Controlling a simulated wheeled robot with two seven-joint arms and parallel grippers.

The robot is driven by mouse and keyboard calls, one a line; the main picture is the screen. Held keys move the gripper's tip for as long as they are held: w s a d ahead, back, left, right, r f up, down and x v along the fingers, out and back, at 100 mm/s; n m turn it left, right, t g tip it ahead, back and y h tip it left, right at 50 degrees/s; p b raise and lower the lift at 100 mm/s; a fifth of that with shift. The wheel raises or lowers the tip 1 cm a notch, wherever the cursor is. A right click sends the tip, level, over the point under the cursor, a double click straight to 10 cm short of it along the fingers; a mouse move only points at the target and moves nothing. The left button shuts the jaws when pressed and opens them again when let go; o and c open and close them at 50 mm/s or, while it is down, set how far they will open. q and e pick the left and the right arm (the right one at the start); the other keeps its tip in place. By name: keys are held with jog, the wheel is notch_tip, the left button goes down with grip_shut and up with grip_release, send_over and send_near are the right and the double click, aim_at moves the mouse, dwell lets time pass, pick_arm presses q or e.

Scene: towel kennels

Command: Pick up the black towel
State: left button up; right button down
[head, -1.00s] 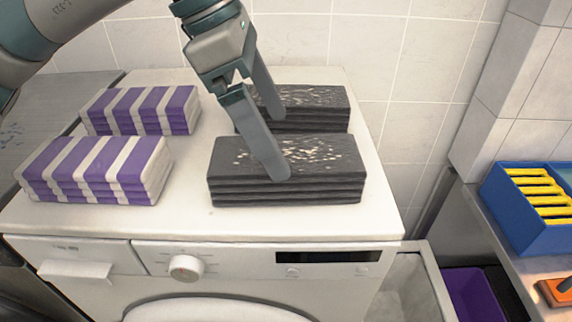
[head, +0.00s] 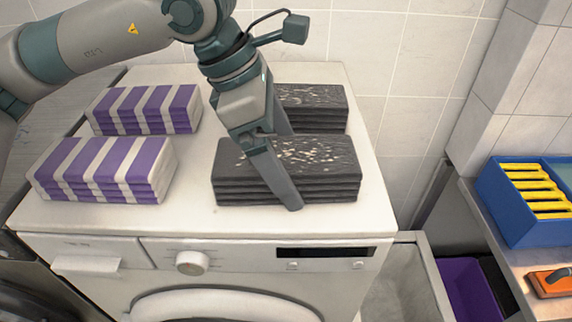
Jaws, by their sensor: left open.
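Two stacks of folded black towels stand on top of the white washing machine. The front black towel stack (head: 333,170) lies near the machine's front edge, and the back black towel stack (head: 318,108) is behind it, partly hidden. My left gripper (head: 291,168) is open and points down at the front stack. Its nearer finger crosses the stack's front face and its other finger is behind, partly hidden by the stack. I cannot tell whether the fingers touch the towels. My right gripper is not in view.
Two purple-and-white striped towel stacks (head: 105,170) (head: 146,109) stand to the left on the washing machine (head: 225,222). To the right are a blue box with yellow bars (head: 515,210), an orange-based tool (head: 551,282) and a purple bin (head: 466,288). Tiled wall stands behind.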

pick_arm(q)
jog(key=shift+c, duration=0.7)
jog(key=c, duration=1.1)
jog(key=shift+r, duration=0.1)
